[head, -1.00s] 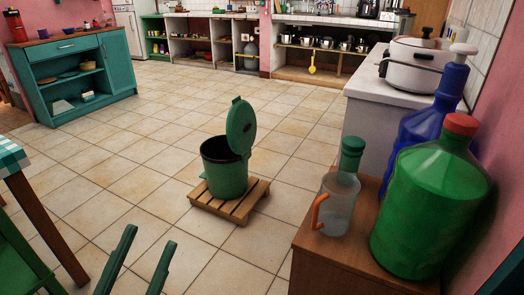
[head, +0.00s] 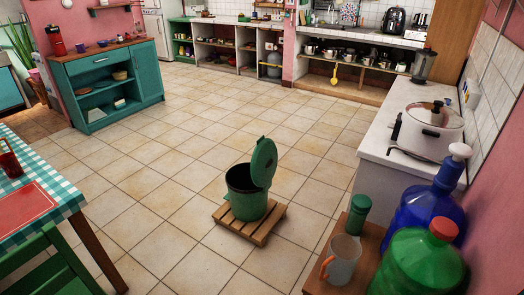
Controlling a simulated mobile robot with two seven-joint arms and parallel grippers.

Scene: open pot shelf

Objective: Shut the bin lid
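The green bin (head: 250,208) stands upright on a small wooden pallet (head: 270,226) on the tiled floor, near the middle of the head view. Its round green lid (head: 264,162) is open and stands up nearly vertical at the right side of the rim. The dark inside of the bin shows; its bottom is hidden. Neither of my grippers shows in the head view.
A table with a checked cloth (head: 58,178) and a green chair (head: 55,262) are at the left. At the lower right, a wooden stand (head: 316,285) holds a jug (head: 341,262) and large bottles (head: 420,262). Open tiled floor (head: 185,150) surrounds the pallet.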

